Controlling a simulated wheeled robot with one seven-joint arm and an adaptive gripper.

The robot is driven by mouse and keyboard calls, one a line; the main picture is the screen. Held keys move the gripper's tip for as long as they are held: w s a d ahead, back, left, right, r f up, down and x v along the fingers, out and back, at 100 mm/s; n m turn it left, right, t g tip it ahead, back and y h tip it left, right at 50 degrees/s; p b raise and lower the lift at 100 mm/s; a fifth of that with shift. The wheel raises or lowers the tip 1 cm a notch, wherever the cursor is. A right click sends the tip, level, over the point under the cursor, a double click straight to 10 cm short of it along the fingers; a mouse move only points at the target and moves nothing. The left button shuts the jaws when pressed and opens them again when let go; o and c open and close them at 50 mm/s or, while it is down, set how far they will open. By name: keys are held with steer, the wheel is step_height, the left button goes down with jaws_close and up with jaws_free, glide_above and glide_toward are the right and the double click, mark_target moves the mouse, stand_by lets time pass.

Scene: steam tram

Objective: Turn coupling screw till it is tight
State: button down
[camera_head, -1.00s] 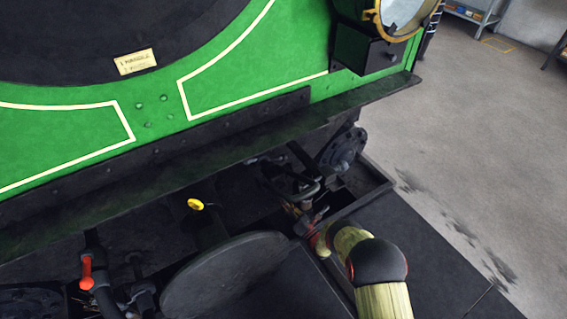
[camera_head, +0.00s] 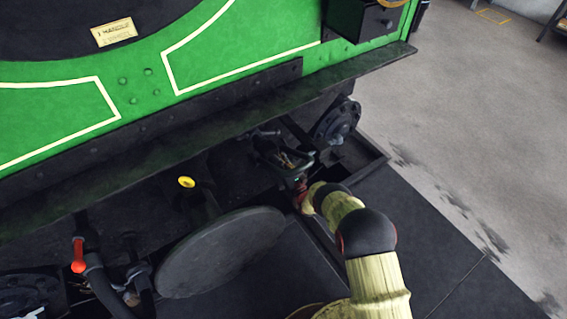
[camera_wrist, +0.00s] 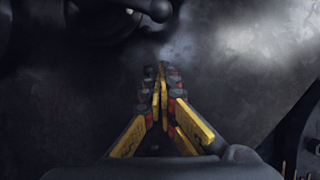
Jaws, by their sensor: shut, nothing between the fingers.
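My gripper (camera_wrist: 160,80) is in the lower middle of the wrist view. Its yellow and black fingers meet at the tips, with nothing between them. Dark, blurred metal lies behind the tips. A dark rounded part with a pale knob (camera_wrist: 130,11) shows at the top left of that view, apart from the fingers; I cannot tell whether it belongs to the coupling screw. In the head view my gripper (camera_head: 284,160) reaches in below the green locomotive's front beam (camera_head: 215,135), left of a round flanged fitting (camera_head: 337,122). I cannot pick out the coupling screw there with certainty.
A dark round buffer plate (camera_head: 222,252) stands left of my arm, with a yellow-capped part (camera_head: 187,182) above it. A red handle (camera_head: 78,255) and hoses are at the lower left. Dark floor panels edge a pit. Open grey floor (camera_head: 480,130) lies to the right.

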steer(key=shift+w+a+r+b, duration=0.15)
steer(key=shift+w+r, duration=0.05)
steer(key=shift+r, duration=0.65)
steer(key=shift+w+a+r+b, duration=0.1)
steer(key=shift+w+r+b, duration=0.15)
steer(key=shift+r, duration=0.55)
steer(key=shift+w+a+r+b, duration=0.1)
steer(key=shift+w+a+r, duration=0.1)
steer(key=shift+r, duration=0.65)
